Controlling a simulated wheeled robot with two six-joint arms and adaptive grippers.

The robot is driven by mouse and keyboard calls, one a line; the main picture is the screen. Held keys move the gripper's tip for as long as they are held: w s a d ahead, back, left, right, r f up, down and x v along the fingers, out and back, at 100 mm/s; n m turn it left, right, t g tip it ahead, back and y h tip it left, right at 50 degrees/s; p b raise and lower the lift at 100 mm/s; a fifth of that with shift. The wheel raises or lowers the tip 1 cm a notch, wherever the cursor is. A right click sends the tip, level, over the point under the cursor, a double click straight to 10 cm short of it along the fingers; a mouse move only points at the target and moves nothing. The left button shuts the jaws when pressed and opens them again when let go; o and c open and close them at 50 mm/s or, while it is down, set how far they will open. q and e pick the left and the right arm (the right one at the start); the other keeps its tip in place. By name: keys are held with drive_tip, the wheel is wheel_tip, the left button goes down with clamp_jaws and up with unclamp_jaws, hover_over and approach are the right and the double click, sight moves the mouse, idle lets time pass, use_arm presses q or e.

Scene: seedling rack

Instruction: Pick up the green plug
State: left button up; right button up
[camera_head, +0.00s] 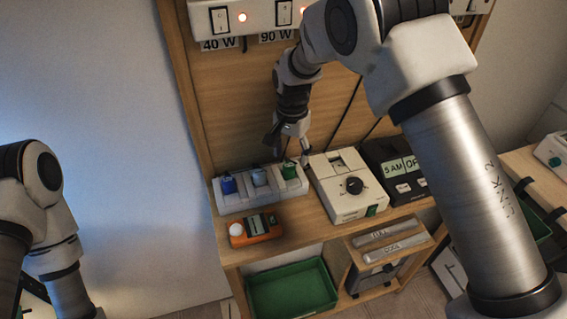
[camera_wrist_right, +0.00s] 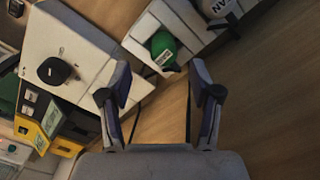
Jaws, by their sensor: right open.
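The green plug (camera_head: 290,171) stands in the rightmost socket of a white strip (camera_head: 236,206) on the wooden shelf. In the right wrist view the green plug (camera_wrist_right: 163,46) has a pale label and sits ahead of the fingertips, roughly centred between them. My right gripper (camera_head: 289,147) is just above and behind the plug in the head view. Its jaws (camera_wrist_right: 161,78) are open and empty, apart from the plug. My left arm shows at the lower left of the head view, but its gripper is out of frame.
Blue (camera_head: 228,184) and light-blue (camera_head: 259,176) plugs share the strip. A white box with a black knob (camera_head: 345,207) stands close to its right. A black timer (camera_head: 392,165) is further right. An orange meter (camera_head: 264,238) lies in front. A green tray (camera_head: 292,311) is below.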

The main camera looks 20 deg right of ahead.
sight(290, 165)
drive_tip(key=shift+s+f+p, duration=0.2)
drive_tip(key=shift+f+p, duration=0.75)
drive_tip(key=shift+f, duration=0.1)
drive_tip(key=f, duration=0.2)
drive_tip(key=w+f, duration=0.1)
drive_tip(key=shift+a, duration=0.25)
drive_tip(key=shift+w+f, duration=0.1)
drive_tip(key=shift+d, duration=0.1)
drive_tip(key=shift+s, duration=0.25)
drive_tip(key=c, duration=0.5)
drive_tip(key=shift+s+r, duration=0.1)
drive_tip(key=shift+r, duration=0.1)
clamp_jaws()
